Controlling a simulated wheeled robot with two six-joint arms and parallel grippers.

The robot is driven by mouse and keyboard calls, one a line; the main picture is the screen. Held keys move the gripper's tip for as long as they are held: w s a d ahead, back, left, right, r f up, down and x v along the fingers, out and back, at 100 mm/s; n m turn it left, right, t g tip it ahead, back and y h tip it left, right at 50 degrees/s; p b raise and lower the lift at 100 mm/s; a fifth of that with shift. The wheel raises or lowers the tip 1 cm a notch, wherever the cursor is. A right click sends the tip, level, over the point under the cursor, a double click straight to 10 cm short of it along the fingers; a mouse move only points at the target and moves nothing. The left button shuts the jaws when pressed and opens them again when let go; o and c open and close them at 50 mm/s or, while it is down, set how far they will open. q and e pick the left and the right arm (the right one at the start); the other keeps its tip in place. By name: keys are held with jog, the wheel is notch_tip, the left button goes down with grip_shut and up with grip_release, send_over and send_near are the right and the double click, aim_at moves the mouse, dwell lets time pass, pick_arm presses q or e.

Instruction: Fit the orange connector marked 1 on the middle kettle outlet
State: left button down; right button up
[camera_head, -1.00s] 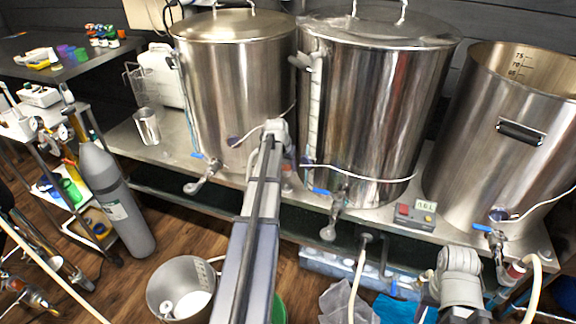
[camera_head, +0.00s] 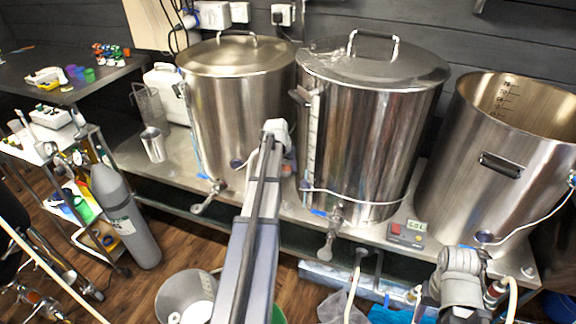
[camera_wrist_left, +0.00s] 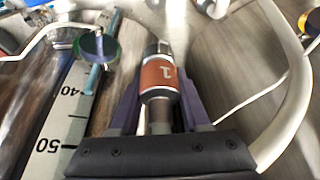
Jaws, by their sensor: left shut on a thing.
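The orange connector (camera_wrist_left: 160,77) bears a white 1 and sits between the purple fingers of my left gripper (camera_wrist_left: 160,88), which is shut on it. In the head view the gripper is mostly hidden behind my own left arm, between the left and middle kettles. The middle kettle (camera_head: 370,140) is a lidded steel pot. Its outlet (camera_head: 334,222), with a blue lever, is low on the front, right of and below my gripper and apart from it. My right arm shows at the lower right; its gripper is not visible.
The left kettle (camera_head: 235,110) and the open right kettle (camera_head: 480,190) flank the middle one. A control box (camera_head: 407,232) stands on the bench by the outlet. A cable crosses the middle kettle's front. A bucket (camera_head: 175,293) and a gas cylinder (camera_head: 127,220) are on the left.

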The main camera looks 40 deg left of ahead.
pick_arm(q)
jog(key=shift+r, duration=0.1)
pick_arm(e)
jog(key=shift+r, duration=0.1)
pick_arm(q)
jog(key=shift+r+p, duration=2.2)
jog(key=shift+p, duration=0.1)
pick_arm(e)
notch_tip(320, 180, up, 4)
jog(key=shift+r, duration=0.15)
pick_arm(q)
jog(key=shift+d+f, duration=0.1)
